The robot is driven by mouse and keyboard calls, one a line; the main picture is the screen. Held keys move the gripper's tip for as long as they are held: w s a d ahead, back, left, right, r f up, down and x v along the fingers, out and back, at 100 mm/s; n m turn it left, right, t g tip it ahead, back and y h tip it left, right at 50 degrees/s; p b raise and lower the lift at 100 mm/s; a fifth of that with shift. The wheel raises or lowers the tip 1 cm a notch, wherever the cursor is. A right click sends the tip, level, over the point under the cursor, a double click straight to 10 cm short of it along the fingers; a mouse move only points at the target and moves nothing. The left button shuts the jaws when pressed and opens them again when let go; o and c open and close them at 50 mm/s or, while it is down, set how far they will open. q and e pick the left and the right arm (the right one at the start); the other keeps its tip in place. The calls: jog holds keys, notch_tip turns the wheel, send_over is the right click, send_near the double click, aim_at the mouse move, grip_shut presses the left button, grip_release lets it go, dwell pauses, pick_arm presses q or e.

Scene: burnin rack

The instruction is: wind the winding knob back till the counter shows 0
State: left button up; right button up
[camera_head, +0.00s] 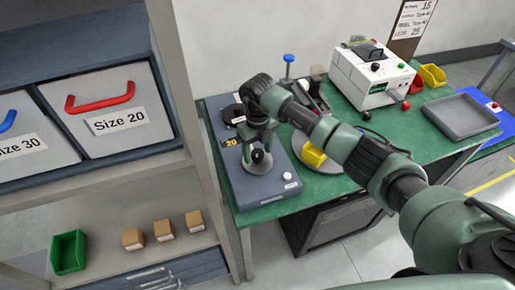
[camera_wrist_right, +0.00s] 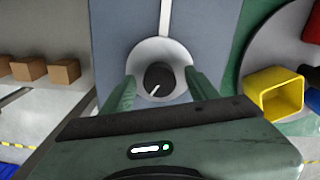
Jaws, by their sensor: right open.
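The winding knob (camera_wrist_right: 157,80) is black and round with a white pointer line, set in a pale round plate (camera_wrist_right: 180,55) on a blue-grey unit (camera_head: 262,187). In the right wrist view the pointer slants toward the lower left. In the head view the knob (camera_head: 262,165) is partly covered by my gripper. The counter (camera_head: 230,142) on the unit is a small dark display with yellow digits that seem to read 20. My right gripper (camera_wrist_right: 160,90) is open, pointing down, with one finger on each side of the knob and gaps between. My left gripper is out of view.
A white button (camera_head: 288,177) sits on the unit's front right. A round plate with a yellow bin (camera_head: 313,155) stands just right. A white tester (camera_head: 372,77) and grey tray (camera_head: 460,117) are farther right on the green bench. A shelf (camera_head: 190,165) borders the left.

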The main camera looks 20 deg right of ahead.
grip_shut()
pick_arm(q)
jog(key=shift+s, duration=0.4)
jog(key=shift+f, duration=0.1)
